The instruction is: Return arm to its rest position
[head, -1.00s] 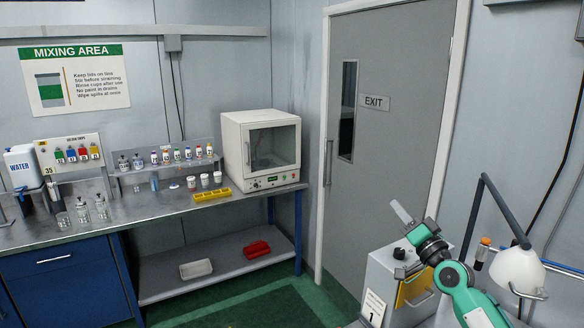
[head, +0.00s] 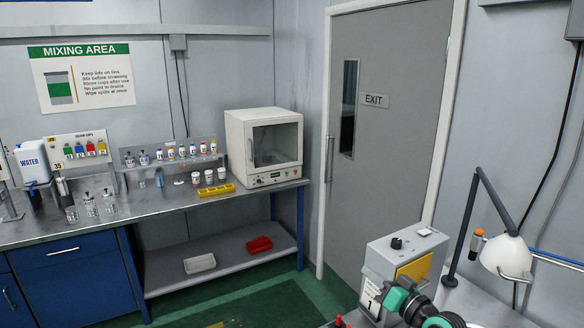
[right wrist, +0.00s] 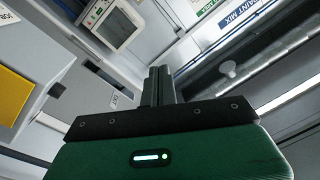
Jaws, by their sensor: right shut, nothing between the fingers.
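My right arm (head: 432,306), green and black, shows low at the lower right of the head view, in front of the grey box. Its fingertips cannot be made out there. In the right wrist view my right gripper (right wrist: 158,86) has its two dark fingers together, with nothing between them. My left gripper is not in view. No wheel spindle can be made out.
A grey box (head: 378,262) with a yellow panel stands close behind my right arm, beside a lamp (head: 507,256). A bench (head: 150,218) with a white oven (head: 263,148) runs along the back left. Green floor (head: 290,300) is clear.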

